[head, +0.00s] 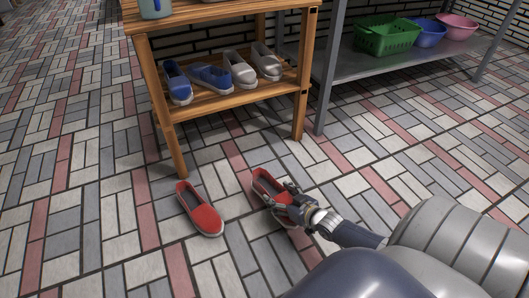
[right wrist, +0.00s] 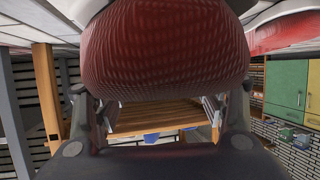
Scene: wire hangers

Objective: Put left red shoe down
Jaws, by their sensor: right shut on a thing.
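Two red shoes with pale soles are in the head view, side by side in front of the wooden rack. One red shoe (head: 203,212) lies flat on the tiled floor to the left, apart from any gripper. The other red shoe (head: 266,183) is to its right, with my right gripper (head: 288,202) shut on it at its near end. It is at or very near the floor; I cannot tell if it touches. In the right wrist view this held shoe (right wrist: 165,45) fills the upper middle between the fingers. My left gripper is not in view.
The wooden rack (head: 235,99) stands just behind, with blue shoes (head: 209,77) and grey shoes (head: 240,69) on its lower shelf. A grey metal shelf (head: 390,68) with green, blue and pink baskets stands at the right. Floor to the left is clear.

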